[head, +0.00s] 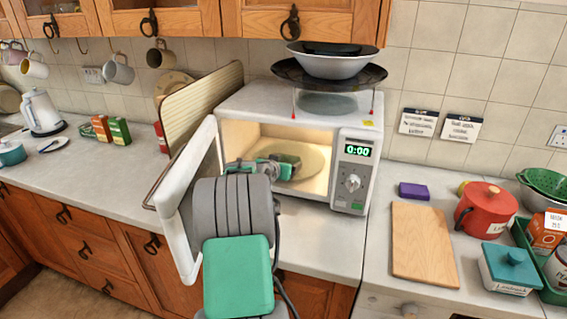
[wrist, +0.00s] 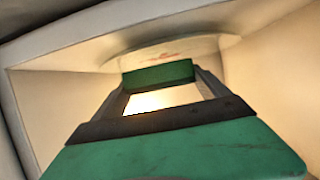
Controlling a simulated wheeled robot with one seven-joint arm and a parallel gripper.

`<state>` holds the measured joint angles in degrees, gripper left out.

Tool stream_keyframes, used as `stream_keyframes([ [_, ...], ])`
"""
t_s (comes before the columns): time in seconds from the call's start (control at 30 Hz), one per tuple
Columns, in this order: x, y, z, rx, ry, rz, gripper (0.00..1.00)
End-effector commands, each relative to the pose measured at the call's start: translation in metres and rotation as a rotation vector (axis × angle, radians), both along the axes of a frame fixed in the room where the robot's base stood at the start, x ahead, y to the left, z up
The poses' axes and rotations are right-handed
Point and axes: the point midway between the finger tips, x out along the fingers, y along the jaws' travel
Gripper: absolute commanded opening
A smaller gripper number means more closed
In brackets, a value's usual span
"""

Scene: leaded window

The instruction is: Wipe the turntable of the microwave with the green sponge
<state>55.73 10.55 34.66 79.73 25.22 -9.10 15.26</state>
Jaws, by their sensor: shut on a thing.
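The microwave (head: 362,143) stands on the counter with its door (head: 190,190) swung open to the left and its inside lit. The pale round turntable (head: 314,163) lies inside. In the wrist view the turntable (wrist: 205,43) carries a faint reddish mark. My gripper (head: 288,168) reaches into the microwave, over the turntable's left part. In the wrist view my gripper (wrist: 158,80) is shut on the green sponge (wrist: 158,75), held crosswise between the fingertips. The sponge lies very near the turntable's edge; I cannot tell whether they touch. My arm hides part of the opening.
A bowl (head: 328,63) on a dark plate sits on the microwave. A ribbed board (head: 205,105) leans beside its left side. A purple sponge (head: 414,191), a wooden board (head: 424,240) and a red pot (head: 486,207) stand right. The microwave walls are close around my gripper.

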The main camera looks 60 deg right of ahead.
Motion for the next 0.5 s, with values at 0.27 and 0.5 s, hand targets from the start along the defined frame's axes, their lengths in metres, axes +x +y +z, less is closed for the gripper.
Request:
stream_keyframes([
  [0.27, -0.0001, 0.0001, 0.0, 0.0, 0.0, 0.0, 0.53],
  [0.5, 0.0, 0.0001, -0.0045, 0.0, 0.0, 0.0, 0.53],
])
